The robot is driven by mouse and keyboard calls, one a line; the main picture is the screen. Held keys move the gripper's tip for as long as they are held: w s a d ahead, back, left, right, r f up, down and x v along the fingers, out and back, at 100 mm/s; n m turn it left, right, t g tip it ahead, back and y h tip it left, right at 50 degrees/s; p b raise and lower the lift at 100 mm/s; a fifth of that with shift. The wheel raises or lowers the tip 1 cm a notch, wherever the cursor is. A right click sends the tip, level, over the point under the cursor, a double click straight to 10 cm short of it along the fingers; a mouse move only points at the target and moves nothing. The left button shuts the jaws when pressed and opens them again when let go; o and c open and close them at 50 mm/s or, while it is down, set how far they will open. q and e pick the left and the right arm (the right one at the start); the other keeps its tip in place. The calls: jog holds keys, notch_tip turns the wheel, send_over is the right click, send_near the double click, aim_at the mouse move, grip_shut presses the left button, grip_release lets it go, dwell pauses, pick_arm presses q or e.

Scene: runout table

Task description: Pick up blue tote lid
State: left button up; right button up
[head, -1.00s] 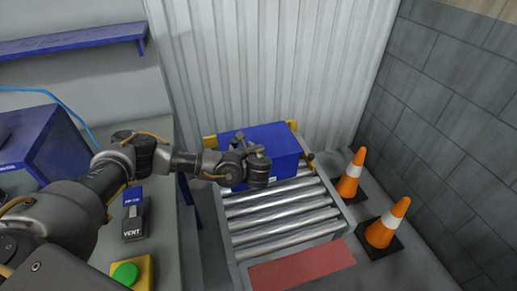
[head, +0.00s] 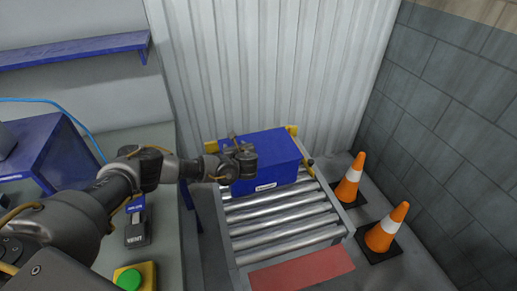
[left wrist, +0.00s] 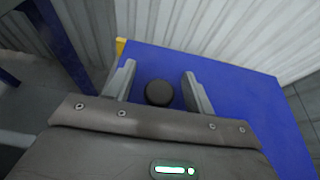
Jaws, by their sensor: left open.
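The blue tote lid (head: 273,147) is the flat top of a blue box that stands at the far end of the roller table. In the left wrist view the lid (left wrist: 240,95) fills much of the picture, with a round dark knob (left wrist: 159,93) on it. My left gripper (head: 240,150) is over the left part of the lid and hides the knob in the head view. In the left wrist view its two fingers (left wrist: 157,88) are apart, one on each side of the knob. I cannot tell whether they touch it. My right gripper is not in view.
The metal rollers (head: 285,220) in front of the box are bare, with a red strip (head: 302,269) at the near end. Two orange cones (head: 386,228) stand at the right. A corrugated wall (head: 270,65) is close behind the box. A bench with a green button (head: 130,279) is at the left.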

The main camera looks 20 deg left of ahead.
pick_arm(q)
jog(key=shift+w+a+f, duration=0.2)
jog(key=shift+w, duration=0.05)
grip_shut()
jog(key=shift+r, duration=0.1)
jog(key=shift+r, duration=0.5)
notch_tip(320, 180, up, 2)
jog(key=shift+s+r, duration=0.1)
jog(key=shift+r, duration=0.15)
jog(key=s+d+r+b, duration=0.1)
jog(key=s+d+r, duration=0.1)
jog(key=s+r, duration=0.2)
jog(key=s+d+r+b, duration=0.1)
jog(key=s+d+r, duration=0.2)
jog(key=s+r, duration=0.2)
jog(key=s, duration=0.3)
jog(key=shift+s+d+r, duration=0.2)
jog(key=shift+s+d, duration=0.1)
